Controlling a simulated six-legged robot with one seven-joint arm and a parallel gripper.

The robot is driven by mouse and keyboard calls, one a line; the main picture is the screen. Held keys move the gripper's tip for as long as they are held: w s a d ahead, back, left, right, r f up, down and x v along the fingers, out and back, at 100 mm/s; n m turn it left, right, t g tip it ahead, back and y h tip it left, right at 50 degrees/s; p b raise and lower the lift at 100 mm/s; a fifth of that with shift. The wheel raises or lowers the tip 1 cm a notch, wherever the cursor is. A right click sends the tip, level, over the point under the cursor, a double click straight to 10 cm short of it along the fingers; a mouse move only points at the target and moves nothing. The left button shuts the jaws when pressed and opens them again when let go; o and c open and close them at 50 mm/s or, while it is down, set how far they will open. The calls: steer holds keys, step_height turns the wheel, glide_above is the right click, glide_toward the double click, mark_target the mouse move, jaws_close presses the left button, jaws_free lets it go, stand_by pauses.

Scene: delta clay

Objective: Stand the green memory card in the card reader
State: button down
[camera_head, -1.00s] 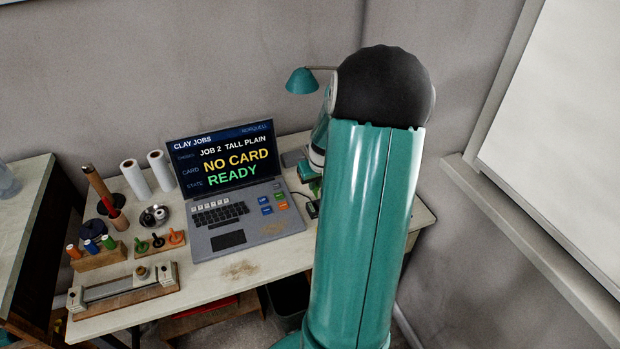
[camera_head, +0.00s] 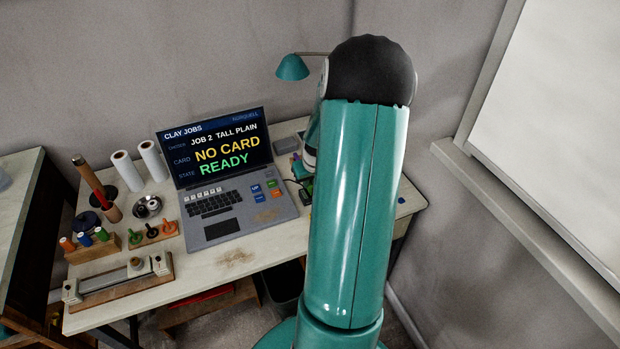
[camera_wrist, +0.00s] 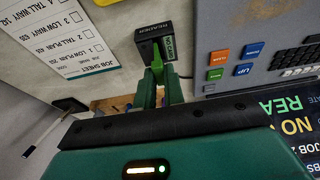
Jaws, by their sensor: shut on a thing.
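The green memory card (camera_wrist: 156,62) is held between the fingertips of my gripper (camera_wrist: 158,84) in the wrist view. My gripper is shut on it. The card reader (camera_wrist: 150,34) is a small black block with "READER" lettering and a green label on its side. The card's far end overlaps the reader's near edge in the picture; whether it is in the slot or just in front of it, I cannot tell. In the head view my teal arm hides the gripper and the card. The laptop screen (camera_head: 222,148) reads "NO CARD" and "READY".
The laptop (camera_head: 228,222) stands beside the reader. A job sheet (camera_wrist: 66,38) lies on its other side in the wrist view. White rolls, coloured tools and a long wooden-based fixture (camera_head: 118,282) occupy the left of the bench. The bench front (camera_head: 205,268) is mostly clear.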

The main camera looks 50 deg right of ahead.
steer(key=shift+f, duration=0.55)
stand_by(0.6)
steer(key=shift+f, duration=0.35)
steer(key=shift+f, duration=0.2)
steer(key=c, duration=1.1)
jaws_free()
steer(key=shift+r, duration=3.5)
